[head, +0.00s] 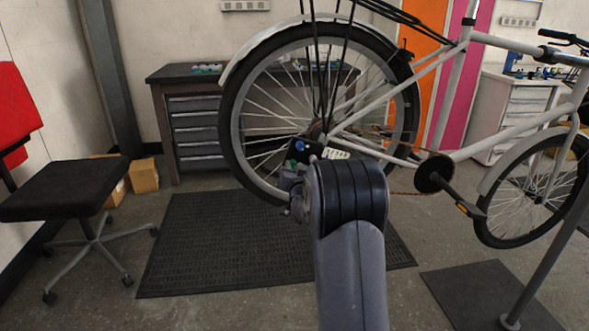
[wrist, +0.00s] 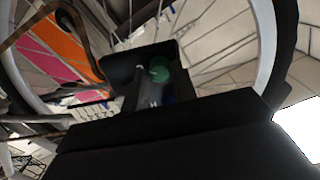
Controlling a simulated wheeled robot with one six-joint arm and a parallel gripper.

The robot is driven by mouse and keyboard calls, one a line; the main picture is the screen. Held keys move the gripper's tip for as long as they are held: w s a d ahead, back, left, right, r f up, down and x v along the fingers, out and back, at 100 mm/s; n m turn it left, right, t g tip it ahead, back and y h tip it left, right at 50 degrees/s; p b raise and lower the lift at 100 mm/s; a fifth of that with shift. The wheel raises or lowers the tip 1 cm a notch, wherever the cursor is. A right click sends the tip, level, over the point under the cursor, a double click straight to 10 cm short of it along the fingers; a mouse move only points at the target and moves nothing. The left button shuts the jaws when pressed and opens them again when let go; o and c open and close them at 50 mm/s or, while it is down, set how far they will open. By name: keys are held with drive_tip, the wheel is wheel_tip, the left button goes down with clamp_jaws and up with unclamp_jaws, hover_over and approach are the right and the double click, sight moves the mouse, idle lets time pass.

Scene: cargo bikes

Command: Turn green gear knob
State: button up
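The green gear knob (wrist: 159,70) shows as a small round green patch in the wrist view, close in front of my gripper (wrist: 155,85). Dark gripper parts surround its left side and underside, and it is partly in shadow. I cannot tell whether the fingers touch it or how far apart they are. In the head view my arm reaches forward to the bike's rear wheel (head: 240,110), and my gripper (head: 306,150) is near its hub. The knob is hidden there behind my arm and wrist.
The white bike frame (head: 455,85) and crank (head: 434,174) are right of my arm. A black chair (head: 65,198) stands at left, a drawer cabinet (head: 197,125) behind the wheel. A dark mat (head: 215,245) covers the floor below, with open floor around it.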

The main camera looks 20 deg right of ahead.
clamp_jaws()
drive_tip(key=shift+f+n+b, duration=0.1)
drive_tip(key=shift+n+b, duration=0.2)
drive_tip(key=shift+b, duration=0.15)
drive_tip(key=shift+f+n+b, duration=0.1)
drive_tip(key=shift+n+b, duration=0.9)
drive_tip(key=shift+b, duration=0.1)
drive_tip(key=n+b, duration=0.2)
drive_tip(key=shift+n, duration=0.3)
drive_tip(key=n+b, duration=0.3)
drive_tip(key=shift+a+n+b, duration=0.1)
drive_tip(key=shift+n+b, duration=0.8)
drive_tip(key=shift+n, duration=0.8)
drive_tip(key=shift+r, duration=0.2)
